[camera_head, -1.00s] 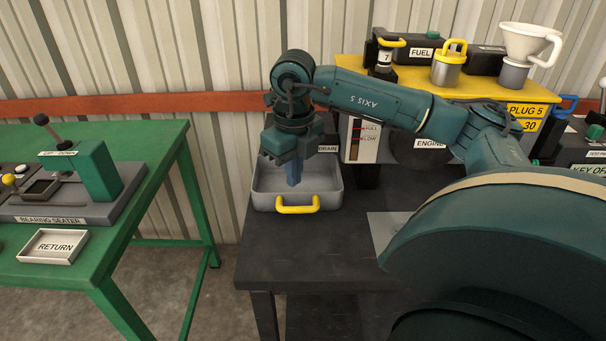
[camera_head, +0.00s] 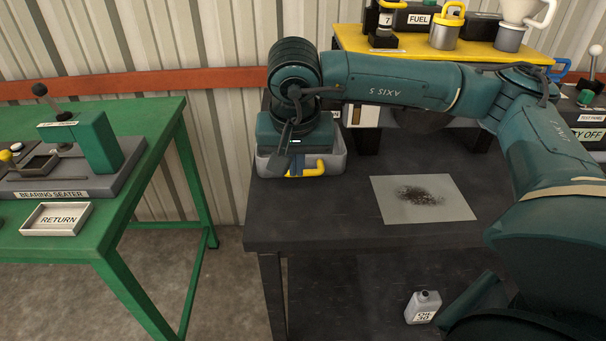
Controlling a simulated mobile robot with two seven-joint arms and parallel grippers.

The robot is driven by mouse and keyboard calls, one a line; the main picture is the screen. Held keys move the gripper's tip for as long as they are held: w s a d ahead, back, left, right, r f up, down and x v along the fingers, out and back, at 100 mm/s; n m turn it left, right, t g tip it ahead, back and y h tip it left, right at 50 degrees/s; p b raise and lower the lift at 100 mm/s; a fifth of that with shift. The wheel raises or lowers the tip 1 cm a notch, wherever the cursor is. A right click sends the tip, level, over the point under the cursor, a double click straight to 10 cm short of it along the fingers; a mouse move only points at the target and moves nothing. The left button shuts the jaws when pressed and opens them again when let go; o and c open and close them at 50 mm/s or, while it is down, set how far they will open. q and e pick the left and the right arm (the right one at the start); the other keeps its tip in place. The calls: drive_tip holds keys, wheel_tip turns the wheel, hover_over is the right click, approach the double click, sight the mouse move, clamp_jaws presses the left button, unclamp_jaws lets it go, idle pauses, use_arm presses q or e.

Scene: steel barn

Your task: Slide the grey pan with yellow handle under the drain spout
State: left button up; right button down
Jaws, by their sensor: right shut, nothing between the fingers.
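The grey pan (camera_head: 264,166) sits at the back left of the dark bench. Its yellow handle (camera_head: 317,166) faces me and is partly covered. My right gripper (camera_head: 294,170) points down at the front of the pan, by the handle. Its blue fingers are shut and empty; I cannot tell whether they touch the handle or pan. My right arm hides most of the pan's inside. The drain spout is hidden behind the arm. My left gripper is not in view.
A grey sheet with a dark stain (camera_head: 424,198) lies on the bench right of the pan. The yellow engine top (camera_head: 400,46) carries a funnel and cans. An oil jug (camera_head: 423,307) stands lower down. A green table (camera_head: 140,225) is at left, across a gap.

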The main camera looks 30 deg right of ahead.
drive_tip(key=x, duration=1)
drive_tip(key=shift+d+p, duration=0.1)
drive_tip(key=shift+p, duration=0.25)
drive_tip(key=shift+w+d+r+p, duration=0.2)
drive_tip(key=shift+w+d, duration=0.1)
drive_tip(key=shift+w, duration=0.25)
drive_tip(key=shift+w+d+r+p, duration=0.15)
drive_tip(key=shift+w+d, duration=0.2)
drive_tip(key=shift+w, duration=0.2)
drive_tip(key=shift+w+d+f, duration=0.1)
drive_tip(key=shift+w+d, duration=0.2)
drive_tip(key=shift+w, duration=0.2)
drive_tip(key=shift+w+d+f+b, duration=0.1)
drive_tip(key=shift+w+d+b, duration=0.1)
drive_tip(key=shift+w+d, duration=0.25)
drive_tip(key=shift+w+d+f+b, duration=0.15)
drive_tip(key=shift+w+d, duration=0.15)
drive_tip(key=shift+w, duration=0.35)
drive_tip(key=shift+w+d+r, duration=0.2)
drive_tip(key=shift+w+d, duration=0.05)
drive_tip(key=shift+w, duration=0.1)
